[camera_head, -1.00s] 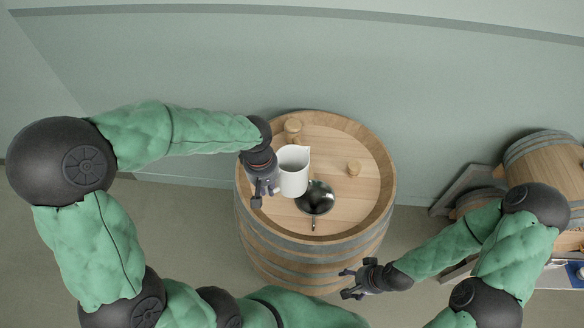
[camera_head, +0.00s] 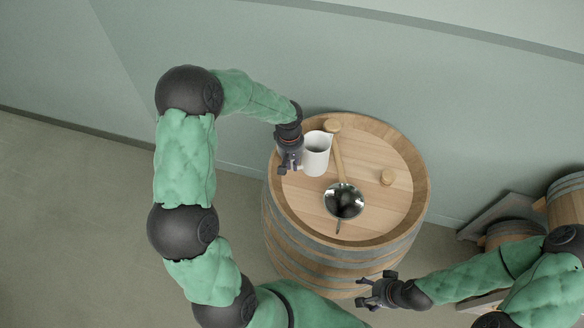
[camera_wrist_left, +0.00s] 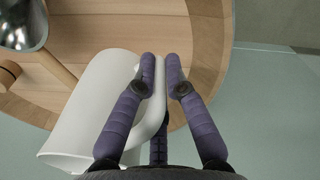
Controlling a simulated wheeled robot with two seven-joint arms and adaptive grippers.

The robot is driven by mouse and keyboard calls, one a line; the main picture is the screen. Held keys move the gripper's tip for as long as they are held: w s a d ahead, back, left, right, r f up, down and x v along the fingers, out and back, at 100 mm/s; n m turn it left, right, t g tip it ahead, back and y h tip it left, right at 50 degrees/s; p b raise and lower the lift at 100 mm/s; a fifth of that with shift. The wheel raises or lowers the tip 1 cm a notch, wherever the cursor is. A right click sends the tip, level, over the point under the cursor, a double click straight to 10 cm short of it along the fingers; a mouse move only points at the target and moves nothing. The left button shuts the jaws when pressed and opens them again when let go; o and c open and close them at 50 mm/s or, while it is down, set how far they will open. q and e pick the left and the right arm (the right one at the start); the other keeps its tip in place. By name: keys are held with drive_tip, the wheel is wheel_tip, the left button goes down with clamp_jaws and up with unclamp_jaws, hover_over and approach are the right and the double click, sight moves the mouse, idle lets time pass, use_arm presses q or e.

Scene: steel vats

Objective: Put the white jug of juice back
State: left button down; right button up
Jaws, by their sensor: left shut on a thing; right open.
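The white jug (camera_head: 316,158) is upright over the left part of the barrel top (camera_head: 372,222); I cannot tell whether it touches the wood. My left gripper (camera_head: 287,170) is at its left side. In the left wrist view the fingers (camera_wrist_left: 160,72) are shut on the handle of the jug (camera_wrist_left: 88,112). My right gripper (camera_head: 365,290) is open and empty, low in front of the barrel. The jug's contents cannot be made out.
A small cork (camera_head: 387,177) stands further right. A raised rim rings the barrel top. More barrels (camera_head: 567,205) lie at the right.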

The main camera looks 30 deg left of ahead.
sight(292, 169)
use_arm(q)
drive_tip(key=shift+w+a+f, duration=0.2)
drive_tip(key=shift+f, duration=0.15)
wheel_tip(292, 169, down, 3)
drive_tip(key=shift+w+f, duration=0.1)
drive_tip(key=c, duration=1.7)
unclamp_jaws()
drive_tip(key=shift+f, duration=0.15)
drive_tip(key=shift+c, duration=0.2)
drive_tip(key=o, duration=0.4)
drive_tip(key=shift+o, duration=0.2)
